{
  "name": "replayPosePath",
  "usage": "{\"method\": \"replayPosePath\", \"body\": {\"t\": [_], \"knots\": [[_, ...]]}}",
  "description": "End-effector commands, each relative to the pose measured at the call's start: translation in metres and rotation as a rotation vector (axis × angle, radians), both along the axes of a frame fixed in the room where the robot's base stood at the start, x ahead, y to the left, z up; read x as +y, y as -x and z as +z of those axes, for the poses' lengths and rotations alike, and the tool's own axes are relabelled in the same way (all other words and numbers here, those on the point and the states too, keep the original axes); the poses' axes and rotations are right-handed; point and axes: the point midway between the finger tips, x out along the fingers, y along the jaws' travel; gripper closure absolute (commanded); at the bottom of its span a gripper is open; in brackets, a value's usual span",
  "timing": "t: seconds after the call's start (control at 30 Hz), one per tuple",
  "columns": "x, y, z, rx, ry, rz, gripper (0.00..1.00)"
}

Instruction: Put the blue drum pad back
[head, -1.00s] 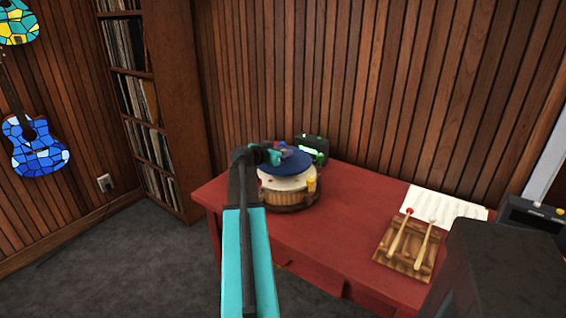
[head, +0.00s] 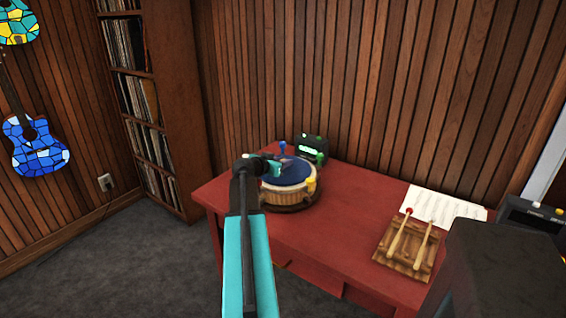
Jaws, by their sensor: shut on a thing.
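The blue drum pad (head: 292,172) lies on top of the round wooden drum (head: 294,194), which stands on the red table. A pale rim of the drum shows around the pad. My gripper (head: 284,164) is over the left part of the pad and shut on it. The fingertips are small in the view, and my arm hides the left side of the drum.
Coloured pegs stand around the drum, with a yellow one (head: 311,185) at its right. A dark device with a green display (head: 312,147) stands behind it. A wooden board with two mallets (head: 406,246) and sheet music (head: 443,206) lie at the right of the red table (head: 320,235).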

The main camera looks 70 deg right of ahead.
Motion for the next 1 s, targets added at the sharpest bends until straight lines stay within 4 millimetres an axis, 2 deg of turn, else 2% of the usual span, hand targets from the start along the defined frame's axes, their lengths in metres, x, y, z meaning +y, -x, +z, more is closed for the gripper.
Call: {"method": "replayPosePath", "body": {"t": [0.4,0.43,0.53,1.0], "knots": [[-0.0001,-0.0002,-0.0022,0.0,0.001,0.0,1.0],[0.0,-0.0001,-0.002,0.0,0.0,0.0,0.74],[0.0,-0.0002,-0.0016,0.0,0.0,0.0,0.59],[0.0001,-0.0004,0.0011,0.0,0.0,0.0,0.59]]}}
